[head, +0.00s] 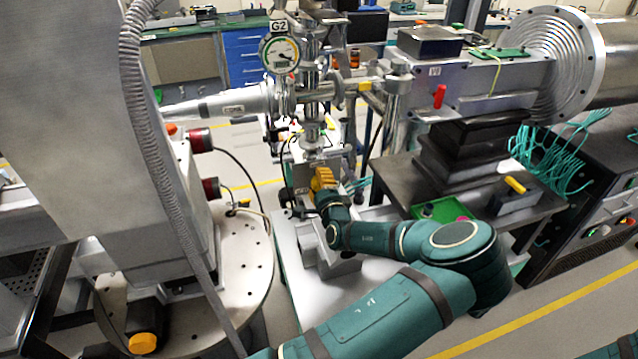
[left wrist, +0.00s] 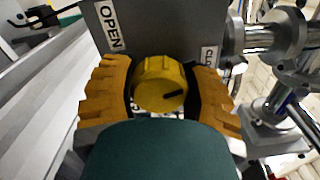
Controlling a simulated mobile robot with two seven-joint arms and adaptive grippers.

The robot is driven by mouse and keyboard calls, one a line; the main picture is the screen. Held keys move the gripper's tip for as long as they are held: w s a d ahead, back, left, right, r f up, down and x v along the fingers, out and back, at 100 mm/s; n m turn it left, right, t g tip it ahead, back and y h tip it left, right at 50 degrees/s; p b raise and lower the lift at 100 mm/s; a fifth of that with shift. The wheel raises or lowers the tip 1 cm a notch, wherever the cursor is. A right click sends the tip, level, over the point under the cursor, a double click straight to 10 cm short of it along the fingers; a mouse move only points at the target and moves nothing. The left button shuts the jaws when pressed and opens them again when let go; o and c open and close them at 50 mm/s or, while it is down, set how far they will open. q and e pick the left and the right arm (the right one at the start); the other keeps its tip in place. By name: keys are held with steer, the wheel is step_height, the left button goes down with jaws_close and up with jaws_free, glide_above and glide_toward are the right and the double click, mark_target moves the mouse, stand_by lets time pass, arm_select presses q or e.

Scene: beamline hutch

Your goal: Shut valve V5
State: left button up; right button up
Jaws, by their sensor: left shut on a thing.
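The valve knob (left wrist: 158,82) is round, yellow and ribbed, with a black pointer mark toward the lower right of its face. It sits on a grey panel (left wrist: 165,25) with an OPEN label (left wrist: 109,25) at upper left and a partly hidden "CLO" label (left wrist: 210,57) at right. My left gripper (head: 322,179) has orange fingers, one on each side of the knob, and is shut on it. In the head view my gripper mostly hides the knob. A tag below the knob is mostly covered, so the valve's name cannot be read. My right gripper is out of view.
A gauge (head: 281,54) tagged G2 and steel vacuum pipes (head: 312,95) stand just above the valve. A grey housing with a ribbed hose (head: 150,110) is at left. A dark table (head: 400,182) with a green tray (head: 440,209) is close at right.

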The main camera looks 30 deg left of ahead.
arm_select(q)
steer(key=shift+m+b, duration=0.4)
steer(key=shift+m, duration=1.2)
steer(key=o, duration=1.2)
steer(key=shift+c, duration=0.2)
steer(key=v, duration=1.2)
